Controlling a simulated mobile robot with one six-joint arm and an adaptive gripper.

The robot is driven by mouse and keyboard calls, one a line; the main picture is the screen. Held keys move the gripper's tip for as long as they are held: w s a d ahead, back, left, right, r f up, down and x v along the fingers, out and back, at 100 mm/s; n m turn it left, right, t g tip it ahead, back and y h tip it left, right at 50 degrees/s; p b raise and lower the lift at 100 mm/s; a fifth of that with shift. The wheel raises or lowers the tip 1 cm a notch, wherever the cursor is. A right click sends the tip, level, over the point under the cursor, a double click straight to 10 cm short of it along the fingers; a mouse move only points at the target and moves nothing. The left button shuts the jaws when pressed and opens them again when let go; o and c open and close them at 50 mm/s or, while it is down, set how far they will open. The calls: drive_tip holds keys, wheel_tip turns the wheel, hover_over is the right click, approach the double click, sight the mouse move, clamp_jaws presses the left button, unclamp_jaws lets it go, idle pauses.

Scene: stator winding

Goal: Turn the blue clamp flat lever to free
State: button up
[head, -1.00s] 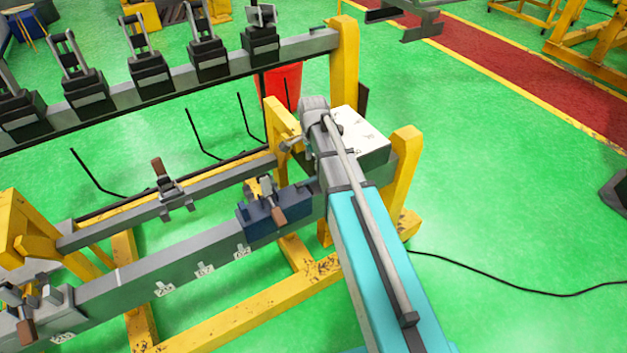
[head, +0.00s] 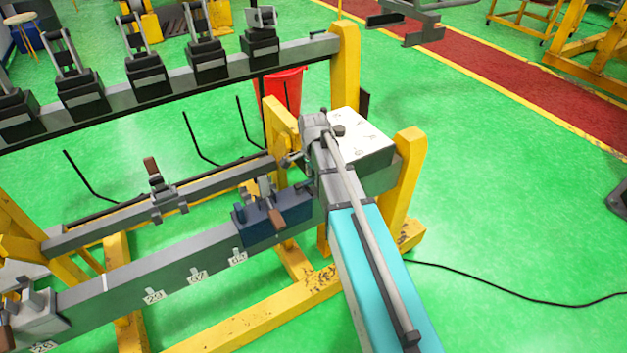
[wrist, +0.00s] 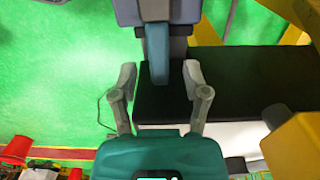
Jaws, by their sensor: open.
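The blue clamp (head: 272,226) sits on the grey beam, left of my arm in the head view, with a brown-ended handle (head: 278,219) hanging at its front. In the wrist view, a blue-grey block (wrist: 152,12), which looks like the clamp, is at the top. A flat blue lever (wrist: 158,55) extends from it toward my gripper. My gripper (wrist: 160,75) is open, one finger on each side of the lever's end, with visible gaps on both sides.
A white-sided box with a dark top (wrist: 250,85) lies beneath and right of the fingers in the wrist view. A yellow post (head: 408,165) stands right of my arm. Another small clamp (head: 160,188) sits on a parallel bar. Green floor is open at the right.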

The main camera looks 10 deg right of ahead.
drive_tip(key=shift+f, duration=0.1)
idle(0.3)
clamp_jaws()
